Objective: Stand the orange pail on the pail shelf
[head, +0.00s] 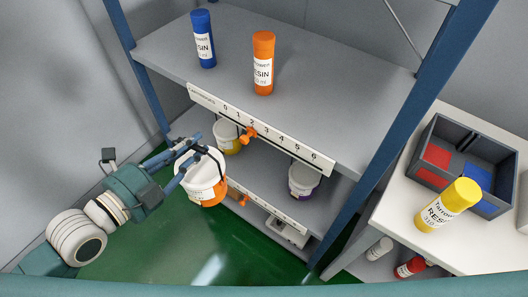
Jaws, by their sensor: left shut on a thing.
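The orange pail (205,184) is white with an orange lower band and hangs in front of the rack. My left gripper (189,157) is shut on it at its upper left side; the exact contact is partly hidden. The pail looks a little tilted in the picture. The pail shelf (262,178) is the rack's lower board, behind and right of the held pail. A yellow-marked pail (228,137) and a purple-marked pail (303,180) stand on it with a gap between them. My right gripper is not in view.
The upper shelf (330,90) carries a blue bottle (202,40) and an orange bottle (263,62). Its numbered front strip (285,140), with an orange clip (248,133), overhangs the pail shelf. A blue post (372,165) stands between rack and white table (450,250). Green floor lies below.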

